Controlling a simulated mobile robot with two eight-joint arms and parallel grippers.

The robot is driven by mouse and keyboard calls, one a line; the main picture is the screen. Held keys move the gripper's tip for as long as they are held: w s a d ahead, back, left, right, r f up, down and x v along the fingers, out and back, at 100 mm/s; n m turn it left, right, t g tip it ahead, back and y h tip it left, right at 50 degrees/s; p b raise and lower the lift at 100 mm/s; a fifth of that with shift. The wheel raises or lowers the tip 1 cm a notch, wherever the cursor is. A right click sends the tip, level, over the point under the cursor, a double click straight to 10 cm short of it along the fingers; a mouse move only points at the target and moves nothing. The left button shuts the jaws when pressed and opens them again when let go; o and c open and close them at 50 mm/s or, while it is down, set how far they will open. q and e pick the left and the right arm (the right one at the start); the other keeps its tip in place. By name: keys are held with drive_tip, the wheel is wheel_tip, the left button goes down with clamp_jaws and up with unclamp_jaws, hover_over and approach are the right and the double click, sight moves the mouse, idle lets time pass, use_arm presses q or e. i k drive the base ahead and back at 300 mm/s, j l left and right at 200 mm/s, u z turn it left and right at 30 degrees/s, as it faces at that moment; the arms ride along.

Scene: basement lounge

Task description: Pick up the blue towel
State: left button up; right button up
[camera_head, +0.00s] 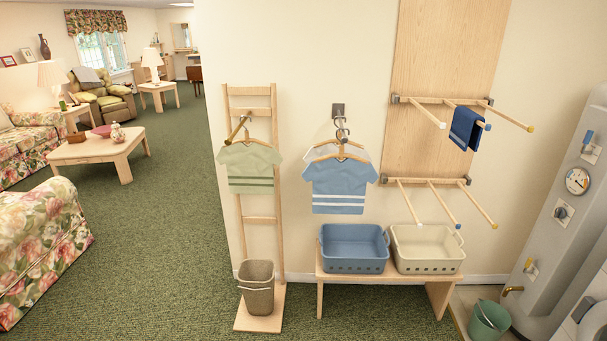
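The blue towel (466,128) is dark navy with pale stripes near its lower edge. It hangs folded over the middle peg of the upper row on the wooden wall rack (447,70), at the upper right of the head view. Neither of my grippers shows in the head view, so their distance from the towel and their state are not visible.
Below the rack, a low wooden bench (385,283) holds a blue basket (353,249) and a cream basket (427,250). Shirts (340,185) hang to the left. A grey tank (570,210) and green bucket (488,320) stand right. Green carpet (160,250) is open at left.

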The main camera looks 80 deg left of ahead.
sight(465, 133)
drive_tip(key=u, duration=2.5)
